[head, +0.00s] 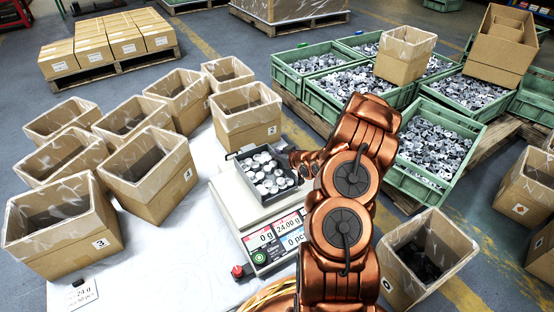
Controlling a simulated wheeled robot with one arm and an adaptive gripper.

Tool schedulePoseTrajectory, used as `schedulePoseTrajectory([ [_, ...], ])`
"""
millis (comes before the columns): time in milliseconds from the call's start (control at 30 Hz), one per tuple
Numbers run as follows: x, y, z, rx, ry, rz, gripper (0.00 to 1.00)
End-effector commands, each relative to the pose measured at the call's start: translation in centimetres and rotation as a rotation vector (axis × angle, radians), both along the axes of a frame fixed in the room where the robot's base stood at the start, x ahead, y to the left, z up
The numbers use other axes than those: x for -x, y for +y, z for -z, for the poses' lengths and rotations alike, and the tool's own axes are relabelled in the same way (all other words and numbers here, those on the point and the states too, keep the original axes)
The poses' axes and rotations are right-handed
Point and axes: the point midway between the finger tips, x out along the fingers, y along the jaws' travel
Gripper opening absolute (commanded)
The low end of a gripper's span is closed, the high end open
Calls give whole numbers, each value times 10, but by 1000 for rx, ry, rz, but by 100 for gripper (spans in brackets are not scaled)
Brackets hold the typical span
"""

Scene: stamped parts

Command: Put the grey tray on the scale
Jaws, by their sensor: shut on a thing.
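The grey tray (246,181), dark-walled and filled with round silvery metal parts, is over the platform of the white scale (228,207). I cannot tell whether it touches the platform or hangs just above it. The scale's display shows 0 g, 24.00 g and 0 pc. My copper-coloured arm reaches in from the lower right, and my gripper (296,162) is shut on the tray's right side. The fingertips are small and partly hidden by the wrist.
Several open, lined cardboard boxes (62,242) stand left of and behind the scale on the white table (170,262). Green crates (440,185) of metal parts sit on pallets at the right. An open box (428,262) with dark contents stands at the lower right.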

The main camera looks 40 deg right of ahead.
Motion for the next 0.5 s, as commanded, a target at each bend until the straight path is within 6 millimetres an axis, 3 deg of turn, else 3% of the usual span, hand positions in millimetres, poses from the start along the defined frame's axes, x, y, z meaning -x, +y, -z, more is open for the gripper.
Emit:
schedulePoseTrajectory([
  [100,-1,0,13,0,-2,0,0],
  [433,0,0,12,0,-2,1,0],
  [467,0,0,13,0,-2,0,12],
  [500,0,0,13,0,-2,0,16],
])
